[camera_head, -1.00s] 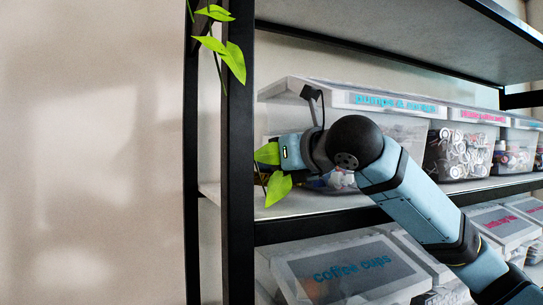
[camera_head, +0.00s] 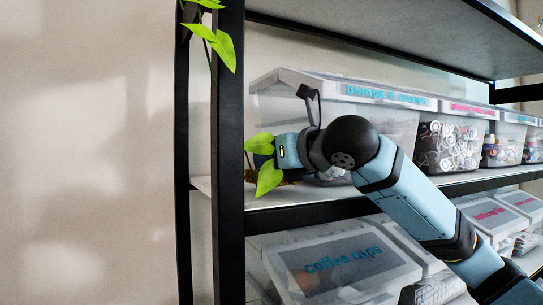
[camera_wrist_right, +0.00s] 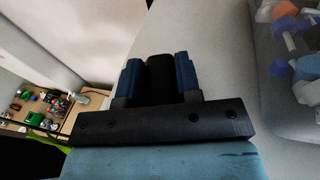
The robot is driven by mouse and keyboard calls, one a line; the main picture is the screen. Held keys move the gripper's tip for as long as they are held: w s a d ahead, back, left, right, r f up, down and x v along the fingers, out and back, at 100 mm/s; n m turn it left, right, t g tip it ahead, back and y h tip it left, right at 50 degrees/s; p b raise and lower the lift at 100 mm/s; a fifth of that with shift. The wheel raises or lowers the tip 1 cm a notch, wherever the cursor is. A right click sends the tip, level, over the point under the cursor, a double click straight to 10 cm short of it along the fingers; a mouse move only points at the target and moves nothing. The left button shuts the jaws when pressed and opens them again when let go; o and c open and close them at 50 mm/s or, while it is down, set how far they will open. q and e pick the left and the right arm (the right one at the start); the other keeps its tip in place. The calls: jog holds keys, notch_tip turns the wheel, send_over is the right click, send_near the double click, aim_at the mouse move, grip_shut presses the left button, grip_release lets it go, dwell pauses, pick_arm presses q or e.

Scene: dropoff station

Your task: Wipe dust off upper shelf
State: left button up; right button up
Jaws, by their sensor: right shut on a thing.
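A black-framed shelf rack holds a pale middle shelf board (camera_head: 305,194) and a higher board seen from below (camera_head: 390,35). My right gripper (camera_head: 284,153) is at the left end of the middle board, between the corner post and a clear bin; its fingertips are hidden there. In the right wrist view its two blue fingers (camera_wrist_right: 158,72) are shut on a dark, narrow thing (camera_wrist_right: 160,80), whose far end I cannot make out. The pale board (camera_wrist_right: 215,65) lies beyond the fingers. No dust can be made out. My left gripper is not in view.
A clear lidded bin (camera_head: 385,122) stands right beside my gripper, with more bins to its right. A green plant (camera_head: 265,178) is by the gripper. The black post (camera_head: 231,150) is close on the left. Lidded bins (camera_head: 340,265) fill the lower shelf.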

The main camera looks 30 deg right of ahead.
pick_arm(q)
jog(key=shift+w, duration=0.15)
pick_arm(e)
jog(key=shift+f, duration=0.1)
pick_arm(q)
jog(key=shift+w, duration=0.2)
pick_arm(e)
jog(key=shift+f, duration=0.25)
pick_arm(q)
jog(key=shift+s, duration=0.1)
pick_arm(e)
jog(key=shift+f, duration=0.2)
